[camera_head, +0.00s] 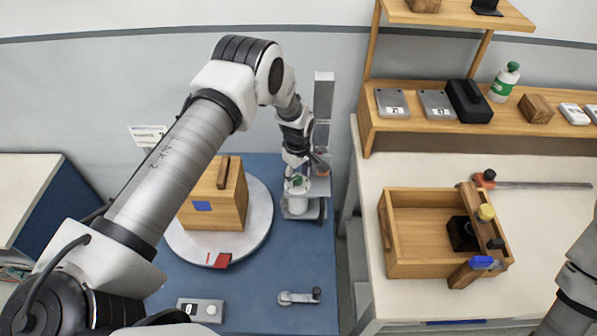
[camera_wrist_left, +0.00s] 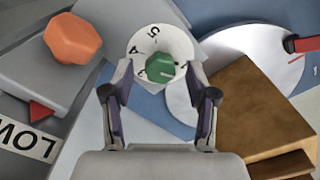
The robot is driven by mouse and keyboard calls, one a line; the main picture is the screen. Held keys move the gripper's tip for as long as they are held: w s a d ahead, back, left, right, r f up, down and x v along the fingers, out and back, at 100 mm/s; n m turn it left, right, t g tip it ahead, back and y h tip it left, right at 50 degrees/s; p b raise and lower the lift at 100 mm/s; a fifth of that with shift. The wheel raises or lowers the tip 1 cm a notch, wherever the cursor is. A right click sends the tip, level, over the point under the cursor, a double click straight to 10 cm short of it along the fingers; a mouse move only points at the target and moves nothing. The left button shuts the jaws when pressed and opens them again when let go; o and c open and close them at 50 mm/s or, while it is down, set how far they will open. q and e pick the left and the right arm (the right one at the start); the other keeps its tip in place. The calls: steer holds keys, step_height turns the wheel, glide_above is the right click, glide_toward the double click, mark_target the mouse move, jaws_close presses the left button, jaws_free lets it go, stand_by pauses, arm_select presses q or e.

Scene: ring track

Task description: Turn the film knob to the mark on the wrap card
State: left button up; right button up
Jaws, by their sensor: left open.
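A green knob (camera_wrist_left: 160,68) sits on a white numbered dial (camera_wrist_left: 150,45) in the left wrist view. An orange knob (camera_wrist_left: 73,39) stands left of it, with a red pointer and a LOW label near it. My left gripper (camera_wrist_left: 160,85) is open. The green knob shows between its fingertips; I cannot tell whether they touch it. In the head view my left gripper (camera_head: 297,166) is over the machine column, partly hiding the green knob (camera_head: 297,181). A small card (camera_head: 148,134) hangs on the wall; its text is unreadable. My right gripper is out of view.
A wooden box (camera_head: 232,205) stands on a white turntable (camera_head: 262,225) left of the column. A control box (camera_head: 201,309) and a crank (camera_head: 298,297) lie in front. A bench at right holds a wooden crate (camera_head: 391,225); a shelf (camera_head: 440,122) stands behind it.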

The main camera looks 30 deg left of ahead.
arm_select(q)
steer(key=shift+w+a+f, duration=0.1)
steer(key=shift+w+f, duration=0.05)
steer(key=shift+f, duration=0.25)
steer(key=shift+r, duration=0.1)
steer(key=shift+s+r, duration=0.1)
steer(key=shift+s, duration=0.1)
steer(key=c, duration=0.4)
jaws_close()
